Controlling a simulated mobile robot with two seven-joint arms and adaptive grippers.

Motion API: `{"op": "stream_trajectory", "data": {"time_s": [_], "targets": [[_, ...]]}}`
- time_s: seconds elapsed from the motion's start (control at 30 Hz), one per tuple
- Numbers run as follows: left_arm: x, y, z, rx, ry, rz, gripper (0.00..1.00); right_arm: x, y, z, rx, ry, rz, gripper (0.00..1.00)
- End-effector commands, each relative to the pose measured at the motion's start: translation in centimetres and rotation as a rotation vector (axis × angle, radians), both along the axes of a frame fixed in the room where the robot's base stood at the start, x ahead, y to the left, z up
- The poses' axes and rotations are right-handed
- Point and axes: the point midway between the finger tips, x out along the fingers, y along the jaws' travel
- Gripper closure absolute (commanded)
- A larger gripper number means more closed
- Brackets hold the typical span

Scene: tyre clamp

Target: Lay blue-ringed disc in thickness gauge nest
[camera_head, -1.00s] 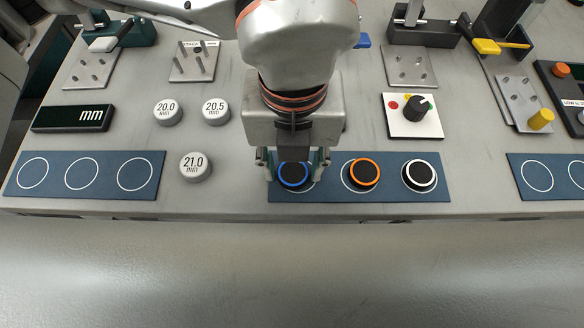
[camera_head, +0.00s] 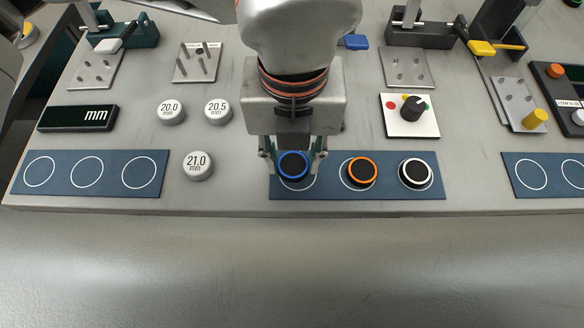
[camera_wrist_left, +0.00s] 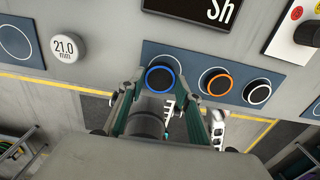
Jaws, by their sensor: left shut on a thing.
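The blue-ringed disc (camera_head: 293,166) is black with a blue rim. My left gripper (camera_head: 293,158) is shut on it, with one finger on each side, at the left circle of the middle blue mat (camera_head: 325,190). The disc seems slightly raised, as part of the white circle shows below it. In the left wrist view the blue-ringed disc (camera_wrist_left: 160,78) sits between the fingertips (camera_wrist_left: 160,86). A metal plate with several upright pins (camera_head: 195,62), its small label too small to read surely, looks like the thickness gauge nest; it is empty. My right gripper is not in view.
Orange-ringed (camera_head: 362,172) and white-ringed (camera_head: 416,173) discs lie on the same mat. Weights marked 20.0 (camera_head: 171,111), 20.5 (camera_head: 217,111) and 21.0 (camera_head: 198,166) stand left of the gripper. A knob panel (camera_head: 410,116) is to the right. The left mat (camera_head: 60,188) is empty.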

Motion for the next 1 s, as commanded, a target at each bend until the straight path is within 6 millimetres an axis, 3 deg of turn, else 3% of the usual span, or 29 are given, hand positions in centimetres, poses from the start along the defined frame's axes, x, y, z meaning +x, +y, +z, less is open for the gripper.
{"op": "stream_trajectory", "data": {"time_s": [0.5, 1.0], "targets": [[0.0, 0.0, 3.8, -0.001, -0.002, 0.000, 0.88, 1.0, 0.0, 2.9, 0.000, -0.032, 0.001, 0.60], [0.0, 0.0, 3.8, -0.001, 0.001, 0.000, 0.88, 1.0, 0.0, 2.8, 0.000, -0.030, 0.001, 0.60]]}}
